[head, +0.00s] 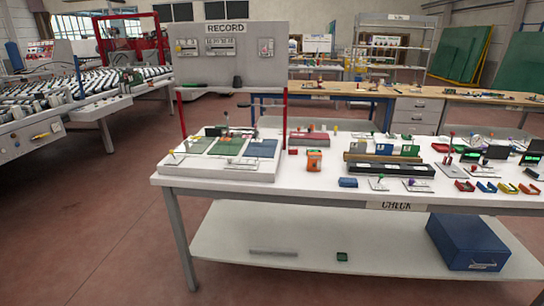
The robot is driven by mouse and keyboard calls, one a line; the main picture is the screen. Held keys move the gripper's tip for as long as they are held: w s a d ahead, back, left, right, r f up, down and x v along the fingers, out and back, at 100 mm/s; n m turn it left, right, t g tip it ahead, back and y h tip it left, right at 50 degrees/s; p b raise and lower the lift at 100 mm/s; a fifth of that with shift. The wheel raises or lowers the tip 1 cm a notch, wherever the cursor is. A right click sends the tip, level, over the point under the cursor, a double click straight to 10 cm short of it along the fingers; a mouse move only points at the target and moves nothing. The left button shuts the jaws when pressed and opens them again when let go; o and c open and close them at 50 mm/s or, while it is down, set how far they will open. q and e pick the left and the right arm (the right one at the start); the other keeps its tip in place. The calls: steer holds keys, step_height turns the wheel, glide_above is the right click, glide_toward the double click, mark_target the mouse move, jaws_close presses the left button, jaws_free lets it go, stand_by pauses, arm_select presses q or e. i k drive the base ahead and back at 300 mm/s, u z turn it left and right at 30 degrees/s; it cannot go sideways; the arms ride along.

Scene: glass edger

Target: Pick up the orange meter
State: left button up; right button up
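A small upright orange device (314,161), which looks like the orange meter, stands on the white table (330,195). Neither of my grippers shows in the head view.
Coloured clamps (487,187) and small gauges crowd the table's right side. A grey RECORD panel (229,53) rises behind. A blue case (467,243) sits on the lower shelf. Open floor lies left.

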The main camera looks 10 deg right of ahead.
mark_target(314, 155)
steer(key=u, duration=0.3)
steer(key=i, duration=0.85)
steer(key=z, duration=0.1)
